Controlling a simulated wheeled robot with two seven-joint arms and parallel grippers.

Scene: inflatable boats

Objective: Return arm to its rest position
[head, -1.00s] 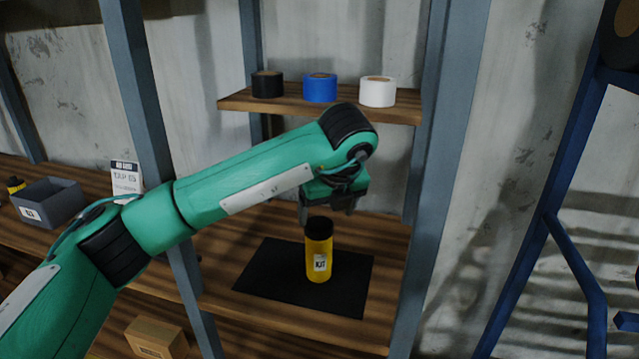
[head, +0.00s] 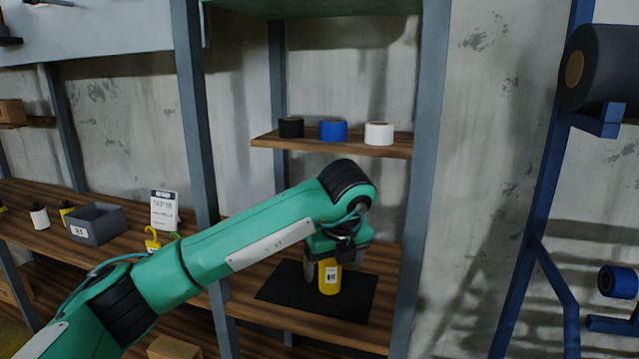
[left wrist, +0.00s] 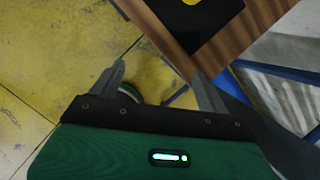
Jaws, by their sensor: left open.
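My left gripper (head: 334,266) is open and empty at the end of the green left arm. A yellow bottle (head: 329,278) stands upright on a black mat (head: 279,287) on the wooden shelf. In the head view the gripper covers the bottle's top. In the left wrist view the bottle (left wrist: 188,2) and mat (left wrist: 195,28) are at the top edge, clear of the fingers. My right gripper is not in view.
Black (head: 291,127), blue (head: 333,131) and white (head: 379,133) tape rolls sit on the upper shelf (head: 330,146). Grey uprights (head: 197,130) flank the bay. A grey bin (head: 96,224) and a sign card (head: 164,211) are at left. A blue rack (head: 545,180) stands at right.

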